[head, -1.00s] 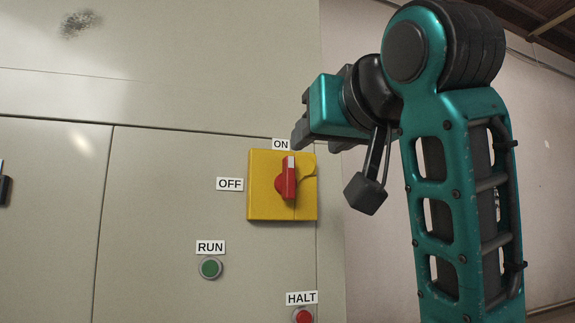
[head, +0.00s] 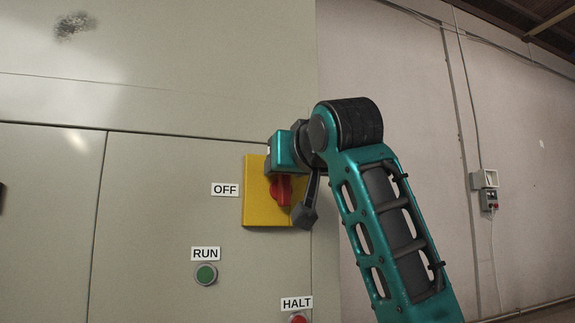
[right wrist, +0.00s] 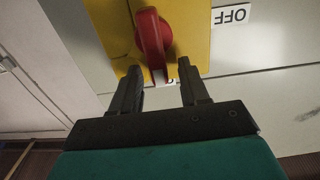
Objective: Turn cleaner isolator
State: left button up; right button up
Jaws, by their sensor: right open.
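The cleaner isolator is a yellow box (head: 257,205) on the cabinet front with a red rotary handle (head: 280,190). My right gripper hides its top and the ON label in the head view. In the right wrist view the yellow plate (right wrist: 110,25) and red handle (right wrist: 151,38) appear upside down, and the handle's white-marked end points towards my gripper. My right gripper (right wrist: 158,68) is open, its two fingers apart on either side of that end in the picture. I cannot tell whether they touch it. My left gripper is in neither view.
An OFF label (head: 225,190) is left of the isolator. A green RUN button (head: 206,274) and a red HALT button (head: 298,318) sit below. A small wall box (head: 488,200) is far right, beyond the cabinet edge.

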grip_shut()
dwell(0.3)
